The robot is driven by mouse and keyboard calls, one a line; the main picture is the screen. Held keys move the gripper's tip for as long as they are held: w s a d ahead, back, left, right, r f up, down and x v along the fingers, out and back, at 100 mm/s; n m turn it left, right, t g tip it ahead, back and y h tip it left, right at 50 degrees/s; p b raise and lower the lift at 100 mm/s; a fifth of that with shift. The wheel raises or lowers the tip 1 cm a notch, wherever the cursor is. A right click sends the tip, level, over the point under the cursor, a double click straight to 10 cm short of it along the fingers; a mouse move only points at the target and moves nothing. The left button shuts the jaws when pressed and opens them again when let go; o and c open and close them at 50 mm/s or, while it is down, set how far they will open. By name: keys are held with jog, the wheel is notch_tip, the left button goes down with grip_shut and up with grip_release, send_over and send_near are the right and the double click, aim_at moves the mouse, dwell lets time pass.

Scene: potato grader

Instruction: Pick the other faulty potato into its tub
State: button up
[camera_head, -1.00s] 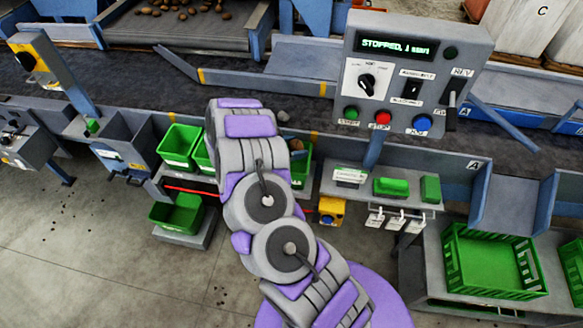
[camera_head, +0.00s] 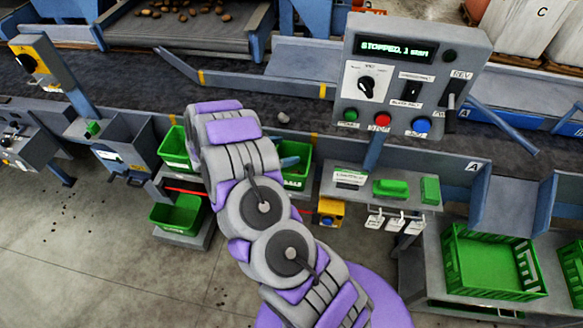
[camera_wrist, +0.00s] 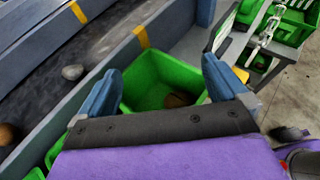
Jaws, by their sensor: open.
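My gripper (camera_wrist: 161,66) is open, its two blue fingers spread above a green tub (camera_wrist: 152,62) in the wrist view. A brown potato (camera_wrist: 178,100) lies inside that tub, partly hidden by the tub wall and my gripper. Nothing shows between the fingertips. In the head view the tub (camera_head: 298,168) is partly covered by my arm, and one blue finger (camera_head: 288,161) shows over it. A grey, stone-like lump (camera_wrist: 72,72) lies on the dark belt beside the tub; it also shows in the head view (camera_head: 283,117). Another brown potato (camera_wrist: 8,133) is at the wrist view's left edge.
Another green tub (camera_head: 174,149) stands left of my arm, with a lower one (camera_head: 178,214) below. A control panel (camera_head: 412,75) reading "STOPPED" rises at the right. A ledge (camera_head: 340,190) and a green crate (camera_head: 492,262) stand right of my arm.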

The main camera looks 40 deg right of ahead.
jog(key=p+v, duration=0.1)
jog(key=v, duration=1.1)
jog(key=shift+a, duration=0.25)
jog(key=shift+r, duration=0.1)
jog(key=s+a+r+m+y+b, duration=0.1)
jog(key=s+a+r+m+y, duration=0.3)
jog(key=s, duration=0.7)
jog(key=s+a+r+m+y+b, duration=0.1)
jog(key=s+a+r+m+y, duration=0.4)
jog(key=s, duration=0.7)
jog(key=s+a+r+m+y+b, duration=0.1)
jog(key=s+a+r+m+y, duration=0.3)
jog(key=s+r+m, duration=0.3)
jog(key=s+a, duration=0.1)
jog(key=s, duration=0.4)
jog(key=shift+a+r+m, duration=0.2)
jog(key=shift+r+m, duration=0.2)
jog(key=shift+s, duration=0.1)
